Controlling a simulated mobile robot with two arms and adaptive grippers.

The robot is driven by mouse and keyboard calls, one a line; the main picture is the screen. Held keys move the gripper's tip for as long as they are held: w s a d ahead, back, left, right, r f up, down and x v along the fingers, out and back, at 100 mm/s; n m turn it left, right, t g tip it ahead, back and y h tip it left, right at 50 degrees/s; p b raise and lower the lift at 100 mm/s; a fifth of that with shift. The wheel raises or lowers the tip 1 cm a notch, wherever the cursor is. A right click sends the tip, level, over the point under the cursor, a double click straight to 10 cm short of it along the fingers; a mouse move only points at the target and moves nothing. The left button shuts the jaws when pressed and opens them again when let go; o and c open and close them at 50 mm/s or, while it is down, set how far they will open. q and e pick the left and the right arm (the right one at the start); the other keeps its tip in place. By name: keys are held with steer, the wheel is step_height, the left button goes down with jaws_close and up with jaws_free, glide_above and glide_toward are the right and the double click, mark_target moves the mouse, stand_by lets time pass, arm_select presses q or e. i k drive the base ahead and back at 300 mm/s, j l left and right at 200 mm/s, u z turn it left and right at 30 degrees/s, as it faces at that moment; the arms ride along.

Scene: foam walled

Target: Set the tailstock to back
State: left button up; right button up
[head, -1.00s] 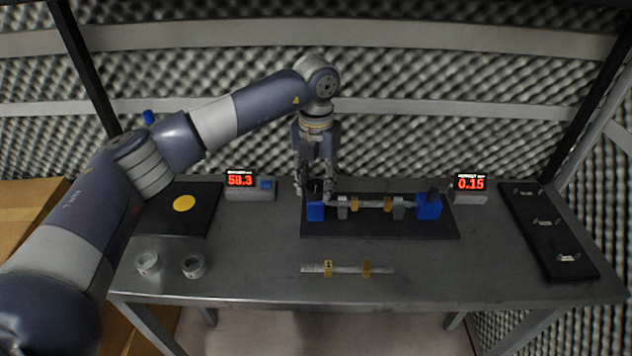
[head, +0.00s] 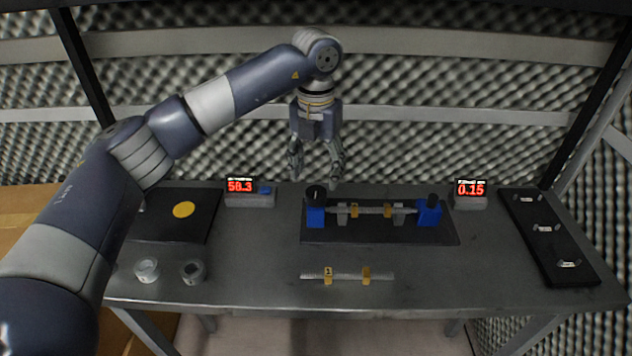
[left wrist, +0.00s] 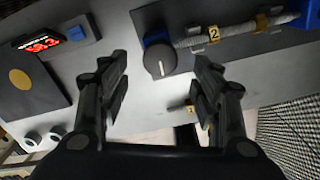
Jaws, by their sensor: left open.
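A fixture on a black base plate (head: 380,236) holds a ribbed rod (head: 372,210) between two blue end blocks. The left block (head: 315,217) carries a round black knob (head: 316,192). The right block (head: 429,214) has a dark piece on top. Which block is the tailstock is not marked. In the left wrist view the knob (left wrist: 160,60) shows a white pointer line directed toward the picture's bottom. My left gripper (head: 314,181) is open and empty above the knob, fingers to either side of it and apart from it. My right gripper is not in view.
A second tagged rod (head: 347,276) lies at the table front. Two grey rings (head: 192,271) stand front left. A black mat with a yellow disc (head: 184,209), two red displays (head: 240,186) (head: 470,188) and a black tray (head: 548,240) of small parts surround the fixture.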

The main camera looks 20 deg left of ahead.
mark_target(428, 211)
steer(key=k+l, duration=0.2)
steer(key=k, duration=0.3)
steer(key=k+l, duration=0.2)
steer(key=k, duration=0.25)
